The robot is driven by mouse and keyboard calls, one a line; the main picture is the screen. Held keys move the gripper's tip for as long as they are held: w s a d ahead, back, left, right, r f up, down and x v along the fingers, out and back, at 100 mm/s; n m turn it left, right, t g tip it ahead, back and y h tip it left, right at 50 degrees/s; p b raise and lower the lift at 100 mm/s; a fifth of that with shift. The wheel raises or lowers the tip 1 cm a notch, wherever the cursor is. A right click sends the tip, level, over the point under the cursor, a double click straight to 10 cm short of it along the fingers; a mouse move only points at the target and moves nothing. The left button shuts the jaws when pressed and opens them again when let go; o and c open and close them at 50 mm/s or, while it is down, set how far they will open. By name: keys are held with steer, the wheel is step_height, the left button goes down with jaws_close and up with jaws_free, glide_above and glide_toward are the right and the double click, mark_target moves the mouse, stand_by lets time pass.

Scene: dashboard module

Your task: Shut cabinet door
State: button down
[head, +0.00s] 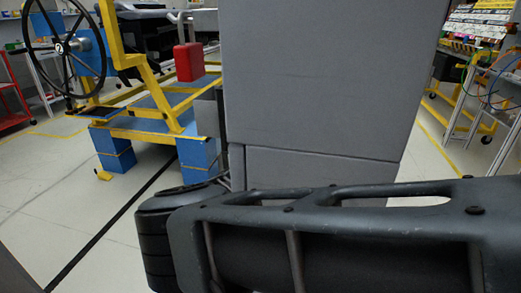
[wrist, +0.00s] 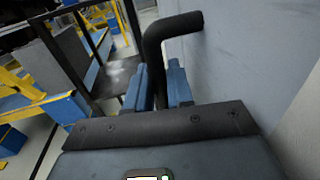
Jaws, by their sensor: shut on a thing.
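The cabinet door (wrist: 235,65) is a flat light grey panel on the right of the wrist view. A black bent bar handle (wrist: 182,24) stands out from it. My gripper (wrist: 164,78) has its blue fingers on either side of the handle's lower bar and is shut on it. The handle's lower end is hidden behind the gripper body. In the head view a tall grey cabinet (head: 320,75) fills the middle, and my arm crosses in front of its base. The gripper and handle are hidden in the head view. I cannot tell how far the door stands open.
A yellow frame (head: 150,75) on blue blocks (head: 112,148), with a black steering wheel (head: 62,46) and a red box (head: 188,62), stands left of the cabinet. A yellow trolley (head: 465,100) is at the right. Pale floor is clear at front left.

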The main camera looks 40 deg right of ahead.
steer(key=shift+s+d+f, duration=0.1)
steer(key=shift+s+d, duration=0.25)
steer(key=shift+s, duration=0.15)
steer(key=c, duration=1.2)
jaws_free()
steer(key=shift+w, duration=0.1)
